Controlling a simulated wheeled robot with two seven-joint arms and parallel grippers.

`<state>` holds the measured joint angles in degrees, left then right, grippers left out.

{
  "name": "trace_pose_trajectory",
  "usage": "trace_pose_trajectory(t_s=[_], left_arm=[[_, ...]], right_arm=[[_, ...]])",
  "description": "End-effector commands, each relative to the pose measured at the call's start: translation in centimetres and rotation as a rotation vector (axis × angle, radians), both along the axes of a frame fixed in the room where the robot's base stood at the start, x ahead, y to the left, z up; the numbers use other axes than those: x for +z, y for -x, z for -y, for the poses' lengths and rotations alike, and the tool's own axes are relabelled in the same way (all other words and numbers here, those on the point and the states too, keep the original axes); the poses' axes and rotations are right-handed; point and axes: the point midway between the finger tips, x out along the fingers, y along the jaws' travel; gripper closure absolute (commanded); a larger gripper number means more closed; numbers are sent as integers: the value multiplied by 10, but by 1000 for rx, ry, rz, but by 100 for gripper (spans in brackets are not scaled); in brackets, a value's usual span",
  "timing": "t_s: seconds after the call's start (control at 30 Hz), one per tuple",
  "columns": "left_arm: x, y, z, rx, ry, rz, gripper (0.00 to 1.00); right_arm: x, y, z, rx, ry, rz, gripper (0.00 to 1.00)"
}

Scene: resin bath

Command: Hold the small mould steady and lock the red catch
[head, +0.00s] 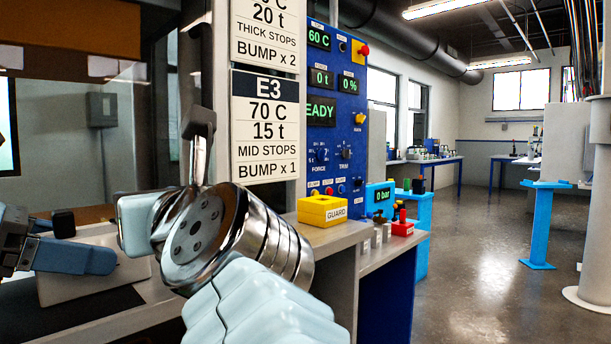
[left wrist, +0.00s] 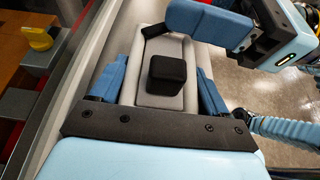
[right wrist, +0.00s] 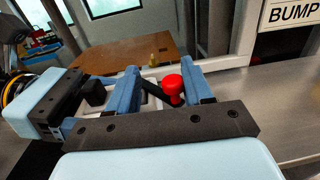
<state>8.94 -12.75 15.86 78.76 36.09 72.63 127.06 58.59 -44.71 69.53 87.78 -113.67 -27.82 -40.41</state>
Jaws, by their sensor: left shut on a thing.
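The small mould is a pale grey block (left wrist: 150,42) with a black knob (left wrist: 168,75) on top. My left gripper (left wrist: 162,80) has its blue fingers along both sides of it and is shut on it. The left gripper also shows at the lower left of the head view (head: 75,258). The red catch (right wrist: 173,86) has a round red knob on a dark lever. In the right wrist view, it stands between the fingertips of my right gripper (right wrist: 160,78), which is open. Whether the fingers touch the knob is unclear. My own arm hides the catch in the head view.
A yellow guard box (head: 322,209) sits on the bench to the right, below a blue control panel (head: 340,130). Red and black fittings (head: 402,225) stand beyond it. A brown board (right wrist: 130,62) lies behind the mould. The metal bench top (right wrist: 280,110) at right is clear.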

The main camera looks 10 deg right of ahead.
Motion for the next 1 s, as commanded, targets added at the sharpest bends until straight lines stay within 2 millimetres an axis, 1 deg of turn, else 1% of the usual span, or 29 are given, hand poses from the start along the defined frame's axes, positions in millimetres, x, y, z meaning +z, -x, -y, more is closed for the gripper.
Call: trace_pose_trajectory(t_s=[0.03,0.47,0.5,0.77,1.0], left_arm=[[-1,-1,0,1,1,-3,79],[-1,-1,-1,2,1,-3,79],[0,-1,-1,2,1,-3,79],[0,-1,-1,2,1,-3,79],[0,0,-1,2,0,-2,79]], right_arm=[[1,14,5,13,-5,-1,53],[1,99,58,15,-5,-2,53],[4,101,66,21,-21,-4,53],[37,105,116,104,-162,12,53],[56,96,168,175,-294,15,53]])
